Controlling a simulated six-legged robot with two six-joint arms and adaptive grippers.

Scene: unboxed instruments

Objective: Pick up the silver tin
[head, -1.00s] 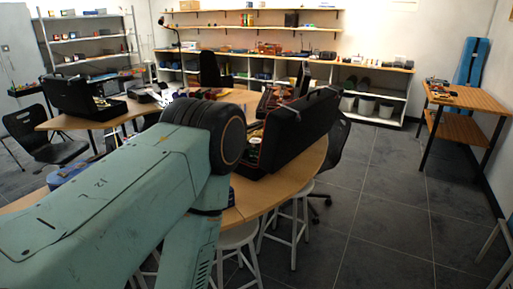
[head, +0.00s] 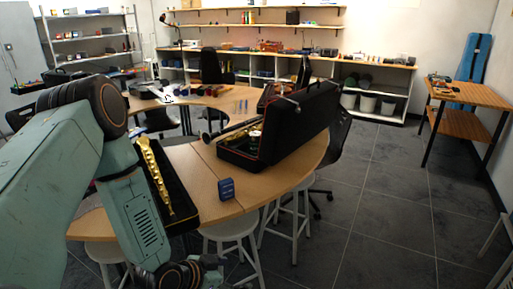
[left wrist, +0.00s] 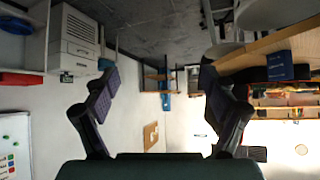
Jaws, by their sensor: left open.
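I cannot make out the silver tin for certain. A small pale round thing (head: 255,137) sits in the open black case (head: 300,125) on the curved table (head: 205,165); it is too small to identify. My left gripper (left wrist: 158,92) is open and empty, its two fingers spread wide in the left wrist view. In the head view my left arm bends down at the left, and the gripper is low, in front of the table's near edge. My right gripper is not in view.
A small blue box (head: 226,188) stands near the table's front edge; a dark blue box shows in the left wrist view (left wrist: 280,66). A long black case with a gold instrument (head: 155,175) lies to its left. White stools (head: 232,228) stand below.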

